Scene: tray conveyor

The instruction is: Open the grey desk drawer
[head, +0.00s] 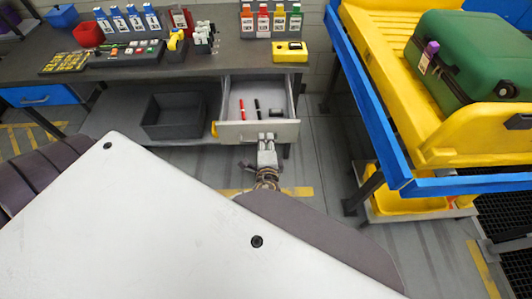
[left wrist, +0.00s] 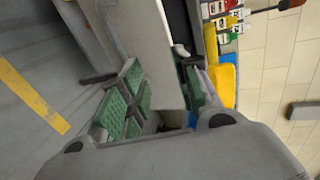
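The grey desk drawer (head: 240,131) is pulled out from under the right part of the desk, and its inside shows. A red pen, a black pen and a small dark object lie in it. My left gripper (head: 266,137) is at the right half of the drawer's front panel. In the left wrist view, its green-padded fingers (left wrist: 160,92) stand apart, with the pale panel (left wrist: 150,45) reaching between them. The drawer's handle is hidden or too small to tell. My right gripper is not in view.
The desk (head: 225,62) carries bottles, a red bin (head: 89,35) and a yellow device (head: 290,52). A dark open crate (head: 174,117) stands left of the drawer. At right, a blue-edged conveyor (head: 365,95) holds a yellow tray with a green case (head: 475,60). Floor shows between desk and conveyor.

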